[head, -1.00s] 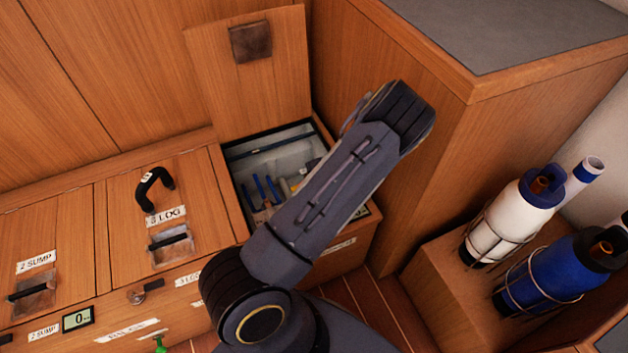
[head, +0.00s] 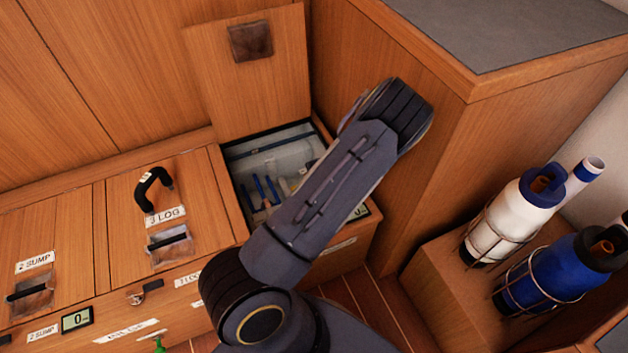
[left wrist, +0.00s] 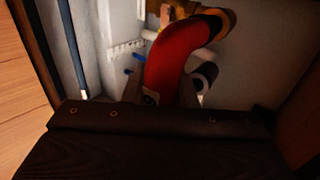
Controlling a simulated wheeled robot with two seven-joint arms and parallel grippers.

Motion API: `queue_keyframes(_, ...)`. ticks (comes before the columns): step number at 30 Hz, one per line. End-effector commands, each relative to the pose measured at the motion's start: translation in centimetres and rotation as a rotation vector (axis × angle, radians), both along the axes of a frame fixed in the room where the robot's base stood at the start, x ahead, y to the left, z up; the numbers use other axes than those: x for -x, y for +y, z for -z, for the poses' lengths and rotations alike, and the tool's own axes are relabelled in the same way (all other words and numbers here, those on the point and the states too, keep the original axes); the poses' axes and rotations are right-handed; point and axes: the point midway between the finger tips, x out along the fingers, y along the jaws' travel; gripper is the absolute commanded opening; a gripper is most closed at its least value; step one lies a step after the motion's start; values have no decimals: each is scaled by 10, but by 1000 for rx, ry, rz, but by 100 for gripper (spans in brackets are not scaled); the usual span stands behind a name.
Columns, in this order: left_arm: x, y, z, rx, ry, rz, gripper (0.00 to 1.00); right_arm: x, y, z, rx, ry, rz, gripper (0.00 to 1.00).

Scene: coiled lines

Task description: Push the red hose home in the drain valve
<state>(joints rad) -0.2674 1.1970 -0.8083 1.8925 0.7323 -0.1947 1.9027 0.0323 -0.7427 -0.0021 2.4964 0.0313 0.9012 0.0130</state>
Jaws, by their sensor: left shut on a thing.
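In the left wrist view a red hose (left wrist: 180,58) rises from my left gripper (left wrist: 165,92) and bends to the right at its top. My left gripper is shut on the hose. A brass fitting, seemingly the drain valve (left wrist: 180,8), is at the top of that view, right by the hose's upper end. I cannot tell how far the hose is in it. In the head view my arm covers the gripper and the hose. My right gripper is in neither view.
The open locker (head: 233,168) has its lid (head: 235,90) raised behind it. Blue tools (head: 265,188) lie inside. A black handle (head: 150,188) stands on the closed 3 LOG lid. White (head: 510,215) and blue (head: 550,275) bottles stand at the right. A wood cabinet (head: 420,150) walls the locker's right side.

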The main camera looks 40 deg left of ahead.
Motion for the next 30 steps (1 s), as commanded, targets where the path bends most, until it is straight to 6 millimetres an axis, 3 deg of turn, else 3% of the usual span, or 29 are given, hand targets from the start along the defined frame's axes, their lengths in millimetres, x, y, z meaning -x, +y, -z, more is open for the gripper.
queue_keyframes(30, 0, 0, 15, 0, -1, -1, 0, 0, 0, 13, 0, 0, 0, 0)
